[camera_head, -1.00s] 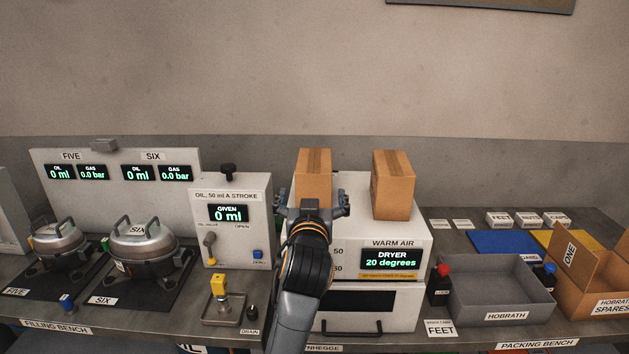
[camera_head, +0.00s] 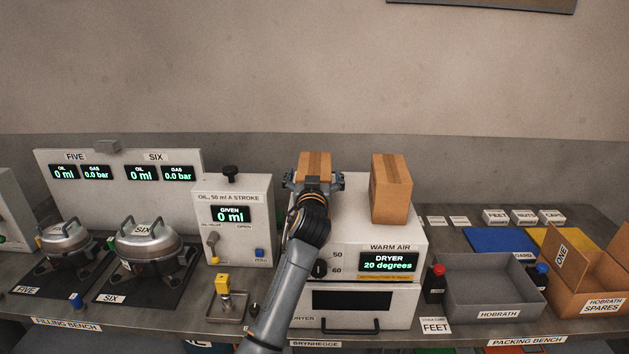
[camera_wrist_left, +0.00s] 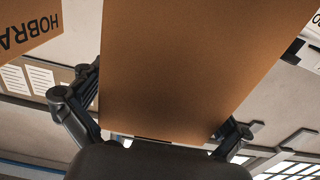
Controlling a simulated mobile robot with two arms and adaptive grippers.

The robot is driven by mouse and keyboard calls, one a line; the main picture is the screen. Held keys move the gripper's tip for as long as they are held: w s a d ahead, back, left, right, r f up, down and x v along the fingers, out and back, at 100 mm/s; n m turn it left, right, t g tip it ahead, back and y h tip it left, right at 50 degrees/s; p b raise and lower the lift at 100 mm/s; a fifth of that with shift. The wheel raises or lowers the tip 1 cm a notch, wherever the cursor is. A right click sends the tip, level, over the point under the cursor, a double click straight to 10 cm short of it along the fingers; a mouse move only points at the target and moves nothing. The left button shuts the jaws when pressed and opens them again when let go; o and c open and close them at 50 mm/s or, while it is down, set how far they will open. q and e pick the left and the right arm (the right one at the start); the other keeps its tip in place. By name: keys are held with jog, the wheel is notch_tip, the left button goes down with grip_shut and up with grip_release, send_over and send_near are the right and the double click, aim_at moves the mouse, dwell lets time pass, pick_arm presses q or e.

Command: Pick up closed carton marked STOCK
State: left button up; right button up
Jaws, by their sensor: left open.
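Two closed brown cartons stand on top of the warm air dryer, a left carton (camera_head: 315,162) and a right carton (camera_head: 391,189). No STOCK marking is readable on either. My left gripper (camera_head: 316,181) is open at the left carton, with one finger on each side of it. The gripper hides the lower front of that carton. In the left wrist view the carton's plain brown face (camera_wrist_left: 185,65) fills the middle, between the spread fingers (camera_wrist_left: 155,125). I cannot tell whether the fingers touch it. My right gripper is not in view.
The dryer (camera_head: 350,297) stands on the bench beside the oil dispenser (camera_head: 234,191). A grey HOBRATH tray (camera_head: 490,290) and an open HOBRATH SPARES carton (camera_head: 590,300) are at the right. The right carton stands a short gap from the left one.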

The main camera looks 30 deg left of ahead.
pick_arm(q)
jog(key=shift+c, duration=0.2)
jog(key=c, duration=1.4)
jog(key=shift+r, duration=0.1)
jog(key=shift+c, duration=0.8)
jog(key=shift+r, duration=0.1)
